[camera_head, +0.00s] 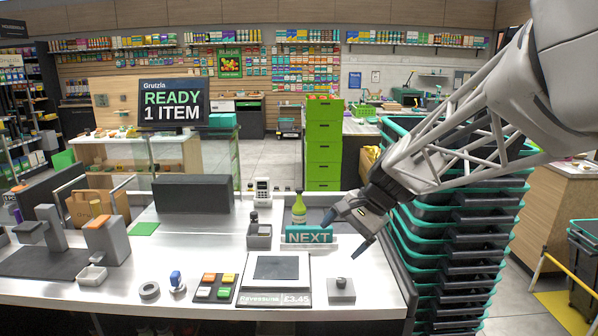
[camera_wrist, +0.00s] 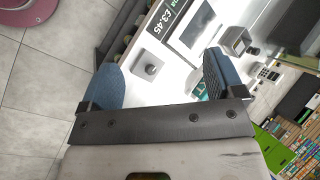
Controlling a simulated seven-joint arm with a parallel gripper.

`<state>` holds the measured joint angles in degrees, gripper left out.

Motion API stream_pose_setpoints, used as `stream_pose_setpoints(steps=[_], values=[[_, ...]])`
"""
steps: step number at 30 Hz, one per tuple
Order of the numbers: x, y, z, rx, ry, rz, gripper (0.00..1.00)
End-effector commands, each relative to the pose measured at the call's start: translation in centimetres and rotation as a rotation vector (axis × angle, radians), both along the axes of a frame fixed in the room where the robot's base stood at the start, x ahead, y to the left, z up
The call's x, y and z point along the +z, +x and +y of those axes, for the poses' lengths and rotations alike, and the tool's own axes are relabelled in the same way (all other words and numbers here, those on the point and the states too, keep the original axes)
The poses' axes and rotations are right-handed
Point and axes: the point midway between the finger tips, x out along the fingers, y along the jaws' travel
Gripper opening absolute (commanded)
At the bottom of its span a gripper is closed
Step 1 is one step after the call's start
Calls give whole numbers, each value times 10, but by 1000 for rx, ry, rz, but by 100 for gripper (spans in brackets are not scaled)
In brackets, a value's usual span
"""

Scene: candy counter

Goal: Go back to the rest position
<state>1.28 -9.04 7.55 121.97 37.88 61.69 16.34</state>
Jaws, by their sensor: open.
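My gripper (camera_head: 345,232) is in the head view above the right part of the white counter (camera_head: 350,300), near the right end of the green NEXT sign (camera_head: 309,235). It is open, with nothing between its fingers. In the wrist view its two blue-tipped fingers (camera_wrist: 163,88) stand wide apart, with the counter top below them. A green bottle (camera_head: 299,210) stands upright behind the NEXT sign, to the left of the gripper and apart from it. No rest position is marked in either view.
A tall stack of teal and black baskets (camera_head: 455,235) stands right of the counter, close to my arm. On the counter are a scale (camera_head: 277,268) with a £3.45 display, a small grey block with a knob (camera_head: 341,291), a button pad (camera_head: 215,287) and a card terminal (camera_head: 262,190).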

Motion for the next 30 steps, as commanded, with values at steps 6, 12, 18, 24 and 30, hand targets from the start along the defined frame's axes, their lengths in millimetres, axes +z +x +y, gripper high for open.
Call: stream_pose_setpoints(steps=[6, 12, 18, 24, 30], values=[[2, -55, -14, 92, -116, -68, 88], [0, -102, -28, 179, -225, -127, 88], [-5, -148, -43, 268, -332, -183, 88], [-13, -191, -58, 358, -442, -234, 88], [-22, -231, -72, 446, -548, -282, 88]])
